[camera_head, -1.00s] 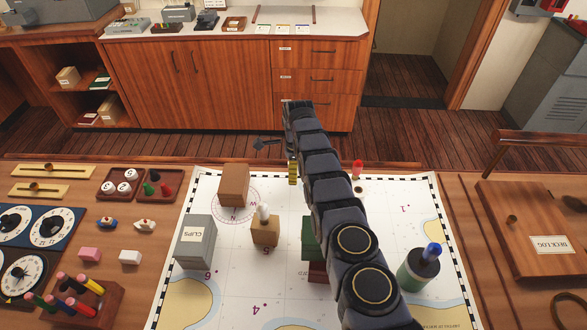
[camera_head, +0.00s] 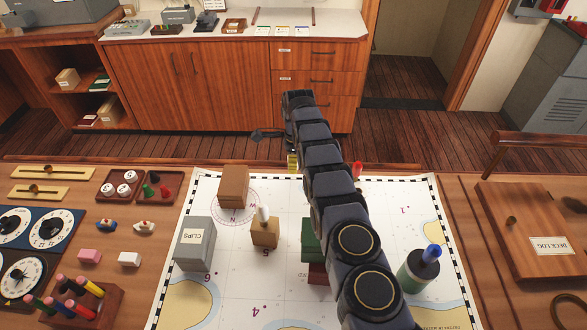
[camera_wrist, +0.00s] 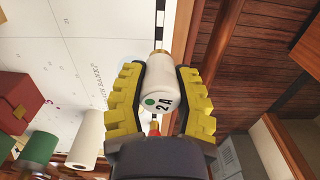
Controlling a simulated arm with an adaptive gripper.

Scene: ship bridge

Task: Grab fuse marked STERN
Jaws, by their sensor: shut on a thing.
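My gripper (camera_wrist: 158,100) is shut on a white cylindrical fuse (camera_wrist: 158,88) with a brass-coloured end cap. The fuse shows a green dot and the marking "2 A" on the side facing the wrist camera. No word STERN is readable on it. The yellow fingers press on it from both sides. In the head view, the yellow fingertips (camera_head: 293,161) show near the far edge of the chart, and my arm hides much of the gripper. The fuse cannot be made out there.
The chart (camera_head: 215,285) carries a grey CLIPS box (camera_head: 195,243), wooden blocks (camera_head: 234,186), a green box (camera_head: 310,241) and a blue-topped green bottle (camera_head: 418,268). A small red object (camera_head: 357,169) stands beside my arm. A counter (camera_head: 330,24) lies beyond the floor gap.

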